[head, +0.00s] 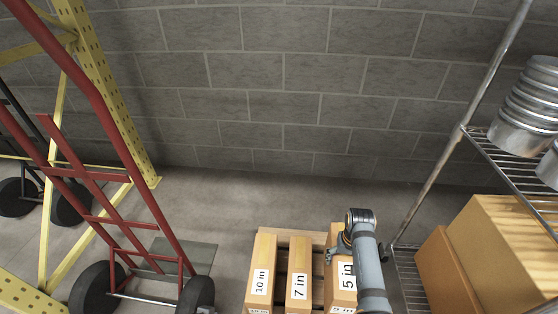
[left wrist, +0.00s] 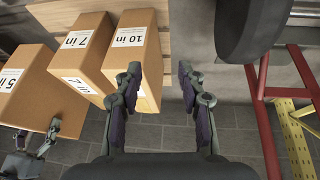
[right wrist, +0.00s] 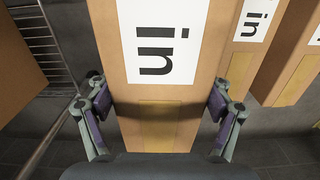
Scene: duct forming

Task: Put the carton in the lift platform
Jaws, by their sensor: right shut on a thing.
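Three brown cartons stand side by side on a wooden pallet (head: 314,237): the 10 in carton (head: 263,262), the 7 in carton (head: 299,265) and the 5 in carton (head: 335,285). My right gripper (head: 338,250) is at the 5 in carton. In the right wrist view, its fingers (right wrist: 160,104) are shut on the two sides of that carton (right wrist: 160,128). My left gripper (left wrist: 158,74) is open and empty; its left finger overlaps the 10 in carton (left wrist: 128,48) in the left wrist view. I cannot clearly identify the lift platform.
A red hand truck (head: 122,160) with black wheels stands left, by a yellow rack post (head: 108,90). A flat grey plate (head: 200,256) lies low behind it. A wire shelf (head: 515,155) with metal cans and larger boxes (head: 500,245) is right. Bare floor lies behind the pallet.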

